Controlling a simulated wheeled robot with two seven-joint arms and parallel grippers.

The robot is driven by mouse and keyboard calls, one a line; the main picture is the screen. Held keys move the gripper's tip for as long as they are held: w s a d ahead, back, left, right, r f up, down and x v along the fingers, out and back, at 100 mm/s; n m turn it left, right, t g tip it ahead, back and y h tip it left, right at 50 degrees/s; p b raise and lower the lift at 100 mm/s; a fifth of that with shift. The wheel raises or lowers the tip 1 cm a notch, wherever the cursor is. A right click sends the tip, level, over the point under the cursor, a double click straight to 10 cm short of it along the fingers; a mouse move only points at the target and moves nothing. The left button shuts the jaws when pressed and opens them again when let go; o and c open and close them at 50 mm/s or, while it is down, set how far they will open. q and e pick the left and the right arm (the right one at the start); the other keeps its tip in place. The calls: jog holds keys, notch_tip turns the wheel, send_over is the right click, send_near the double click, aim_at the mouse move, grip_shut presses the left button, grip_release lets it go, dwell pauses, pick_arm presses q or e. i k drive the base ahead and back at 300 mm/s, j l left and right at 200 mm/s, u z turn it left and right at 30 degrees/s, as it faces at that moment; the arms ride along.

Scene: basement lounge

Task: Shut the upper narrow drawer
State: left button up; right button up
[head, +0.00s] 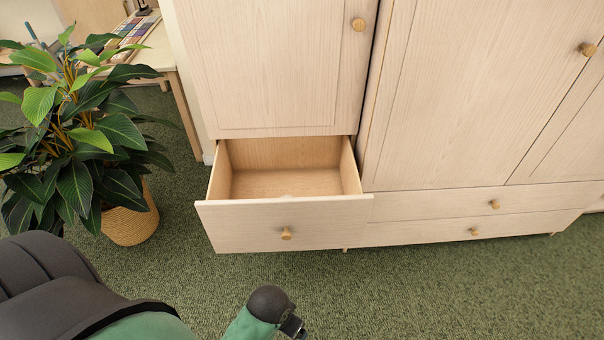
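A narrow drawer (285,226) at the lower left of the pale wood wardrobe is pulled well out. The fingers of my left gripper are outside the picture. My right gripper is not seen.
A closed narrow door (275,70) is above the open drawer. Two wide closed drawers (440,205) are to its right, under larger doors (465,90). A leafy plant in a woven pot (130,215) stands at the left. Green carpet (440,295) in front is clear.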

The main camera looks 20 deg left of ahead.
aim_at(243, 210)
jog(key=u, duration=0.8)
